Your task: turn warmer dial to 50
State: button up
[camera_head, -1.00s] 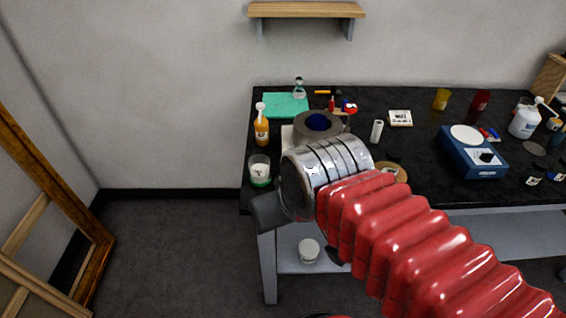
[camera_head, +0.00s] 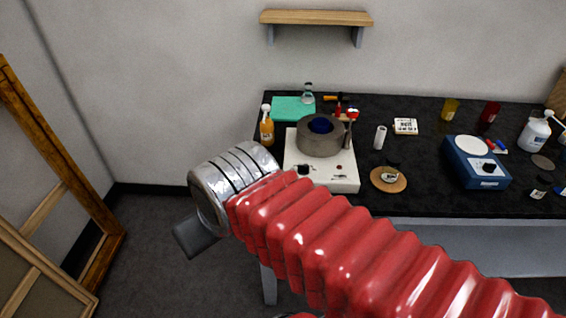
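A white box-shaped unit (camera_head: 335,180) stands at the front of the black bench, with a grey ring-shaped pot (camera_head: 320,135) on top that is blue inside. A small black dial (camera_head: 303,169) and a small red spot sit on its front face; the dial's scale is too small to read. It looks like the warmer. My red-sleeved arm crosses the lower middle, and its silver wrist is left of the unit. My gripper (camera_head: 196,235) shows only as a dark grey part at the wrist's lower left, in front of the bench and apart from the dial. Its fingertips cannot be made out.
A blue unit (camera_head: 474,163) with a white disc and black knob stands at the right. An orange bottle (camera_head: 267,127), green mat (camera_head: 293,109), white cylinder (camera_head: 380,137) and round wooden disc (camera_head: 388,179) are near the white unit. A wooden frame (camera_head: 95,262) leans at the left. A shelf (camera_head: 316,18) is above.

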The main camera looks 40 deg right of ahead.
aim_at(303, 170)
jog(key=u, duration=1.45)
jog(key=k, duration=1.1)
jog(key=z, duration=1.1)
jog(key=i, duration=0.4)
jog(key=z, duration=0.1)
